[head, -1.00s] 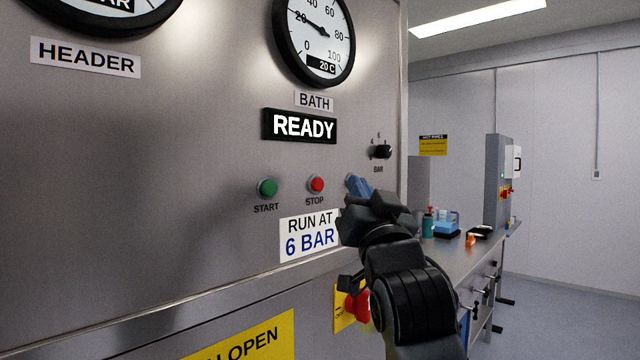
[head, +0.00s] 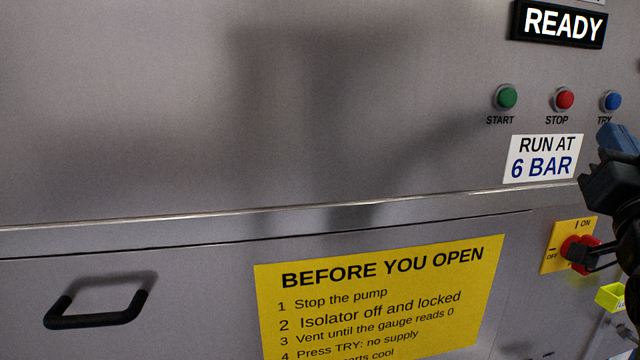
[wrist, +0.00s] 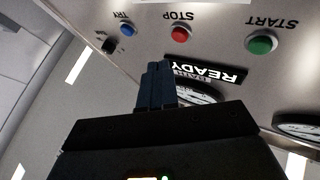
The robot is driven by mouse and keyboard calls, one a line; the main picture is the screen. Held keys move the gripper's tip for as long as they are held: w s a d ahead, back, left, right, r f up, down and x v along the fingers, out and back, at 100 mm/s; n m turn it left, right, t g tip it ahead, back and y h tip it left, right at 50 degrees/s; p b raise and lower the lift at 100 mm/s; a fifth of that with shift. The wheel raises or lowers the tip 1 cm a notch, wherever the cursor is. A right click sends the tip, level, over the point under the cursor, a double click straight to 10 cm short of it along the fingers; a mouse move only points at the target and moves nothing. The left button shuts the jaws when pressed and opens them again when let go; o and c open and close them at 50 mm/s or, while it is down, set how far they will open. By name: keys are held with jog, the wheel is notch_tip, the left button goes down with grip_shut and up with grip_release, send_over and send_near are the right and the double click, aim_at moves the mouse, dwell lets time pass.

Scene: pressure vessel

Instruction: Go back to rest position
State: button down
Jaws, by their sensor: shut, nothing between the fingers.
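My gripper (head: 618,140) is at the right edge of the head view, in front of the panel and just below the blue TRY button (head: 610,101). Its blue fingers (wrist: 155,88) are together and empty in the wrist view, which shows the panel upside down. The green START button (head: 507,97) and red STOP button (head: 564,99) are to the left of it. The READY display (head: 560,24) is lit above. The red isolator handle (head: 580,254) on its yellow plate is below my gripper; part of my arm is at the right edge.
A label reads RUN AT 6 BAR (head: 542,158). A yellow BEFORE YOU OPEN sign (head: 380,300) and a black handle (head: 100,312) are on the lower front. A ledge (head: 250,213) crosses the panel. The left of the panel front is clear.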

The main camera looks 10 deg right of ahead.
jog(key=s+a+f+n+y, duration=0.2)
jog(key=s+a+f+y, duration=0.15)
jog(key=f, duration=0.45)
jog(key=s+a+f+n+y, duration=0.25)
jog(key=a+f, duration=0.25)
jog(key=f, duration=0.3)
jog(key=s+a+f+n+y, duration=0.2)
jog(key=s+a+f, duration=0.2)
jog(key=f, duration=0.4)
jog(key=s+a+f+n+g+y, duration=0.1)
jog(key=s+a+f, duration=0.3)
jog(key=s, duration=0.8)
jog(key=s+a+f+n+g+y, duration=0.1)
jog(key=s+a+f+g+y, duration=0.2)
jog(key=s, duration=0.9)
jog(key=shift+s+a+f+g, duration=0.15)
jog(key=shift+a+f+g, duration=0.3)
jog(key=shift+f, duration=0.4)
